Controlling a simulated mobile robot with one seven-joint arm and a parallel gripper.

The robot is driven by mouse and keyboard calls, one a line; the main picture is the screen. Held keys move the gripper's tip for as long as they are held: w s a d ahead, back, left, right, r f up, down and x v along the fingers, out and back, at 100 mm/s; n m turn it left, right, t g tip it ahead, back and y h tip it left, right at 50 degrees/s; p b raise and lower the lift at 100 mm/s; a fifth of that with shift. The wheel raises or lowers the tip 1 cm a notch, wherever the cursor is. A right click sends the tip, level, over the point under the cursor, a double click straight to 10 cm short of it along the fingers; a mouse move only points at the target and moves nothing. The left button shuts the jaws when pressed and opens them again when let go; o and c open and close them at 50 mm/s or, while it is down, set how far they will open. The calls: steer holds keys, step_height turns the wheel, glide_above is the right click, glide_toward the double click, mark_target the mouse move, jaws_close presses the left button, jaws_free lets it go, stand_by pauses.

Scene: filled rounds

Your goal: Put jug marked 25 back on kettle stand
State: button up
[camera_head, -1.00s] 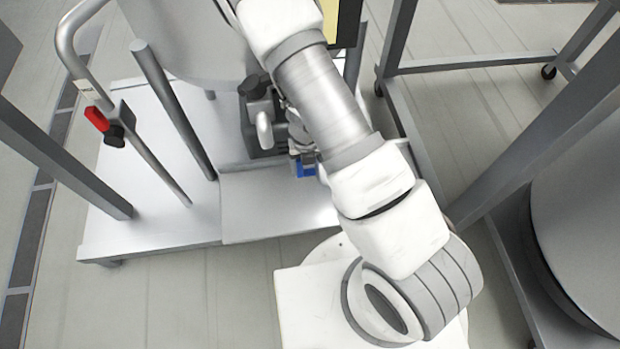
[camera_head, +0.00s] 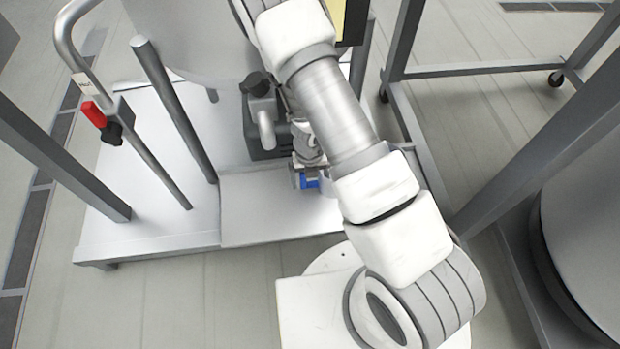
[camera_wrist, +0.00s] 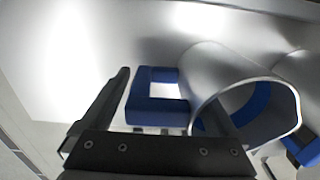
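A metal jug (camera_wrist: 205,75) with a blue squared handle (camera_wrist: 150,108) shows in the wrist view, its open mouth towards the camera. Its marking cannot be read. My gripper (camera_wrist: 165,88) is open, with dark fingers on either side of the handle. The right finger overlaps the jug's mouth; whether it touches cannot be told. In the head view a small blue part (camera_head: 311,183) shows under my wrist, mostly hidden by my arm. The kettle stand appears to be the pale metal platform (camera_head: 265,210) under a large grey vessel (camera_head: 185,40).
A second metal item with a blue part (camera_wrist: 303,148) is at the wrist view's right edge. A dark pump-like unit (camera_head: 262,115) stands left of my wrist. Grey posts (camera_head: 175,110) and a rail with a red grip (camera_head: 94,114) rise at left. A frame stands at right.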

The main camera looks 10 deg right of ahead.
step_height(320, 180, up, 12)
steer(key=p, duration=0.7)
steer(key=shift+r, duration=0.2)
stand_by(0.4)
